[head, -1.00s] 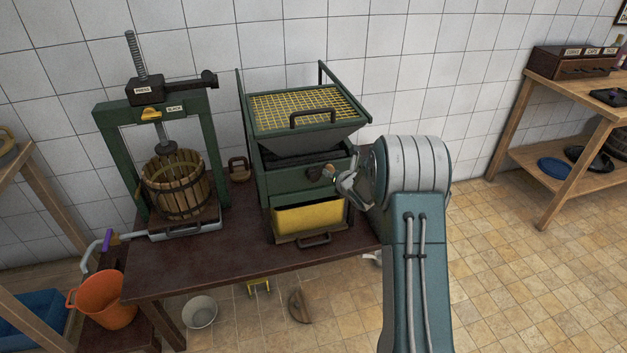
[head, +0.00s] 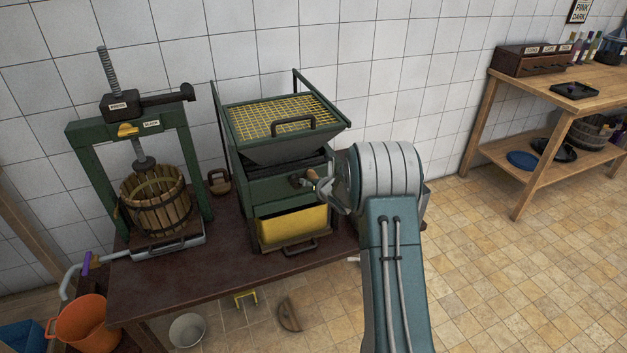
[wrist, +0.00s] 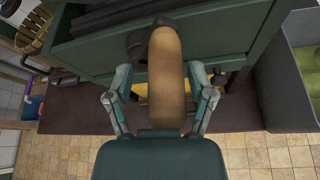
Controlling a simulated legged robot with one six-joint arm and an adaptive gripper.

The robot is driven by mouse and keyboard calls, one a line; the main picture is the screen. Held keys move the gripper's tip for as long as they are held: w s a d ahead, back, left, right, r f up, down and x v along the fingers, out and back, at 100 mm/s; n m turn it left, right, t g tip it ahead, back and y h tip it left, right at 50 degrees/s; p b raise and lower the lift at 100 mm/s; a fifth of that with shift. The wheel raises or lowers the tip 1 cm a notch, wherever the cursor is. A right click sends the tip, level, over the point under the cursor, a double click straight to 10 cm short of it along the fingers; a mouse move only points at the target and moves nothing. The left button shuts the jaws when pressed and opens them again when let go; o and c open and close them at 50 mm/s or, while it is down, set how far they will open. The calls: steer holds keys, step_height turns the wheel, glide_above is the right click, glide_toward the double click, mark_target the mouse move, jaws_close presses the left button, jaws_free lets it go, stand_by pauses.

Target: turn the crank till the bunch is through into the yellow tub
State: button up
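The crank's tan wooden handle (head: 312,175) sticks out from the front of the green crusher (head: 262,190). In the wrist view the handle (wrist: 166,80) stands between my two fingers, with a gap visible on each side. My gripper (wrist: 161,75) is open around it; in the head view my gripper (head: 325,188) is at the handle's end. The yellow tub (head: 293,228) sits in the crusher's lower opening, below the crank. A yellow grid (head: 280,115) covers the hopper on top. No bunch is visible; the crusher's inside is hidden.
A green press with a slatted wooden basket (head: 155,200) stands left of the crusher on the dark table (head: 190,275). An orange bucket (head: 82,322) is at lower left. A wooden shelf table (head: 545,95) stands far right.

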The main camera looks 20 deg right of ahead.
steer(key=shift+d+r, duration=0.1)
steer(key=shift+r, duration=0.1)
steer(key=shift+s+d+r, duration=0.2)
steer(key=shift+s+r, duration=0.05)
steer(key=shift+s, duration=0.15)
steer(key=v, duration=1)
steer(key=shift+s+a, duration=0.25)
steer(key=shift+s, duration=0.25)
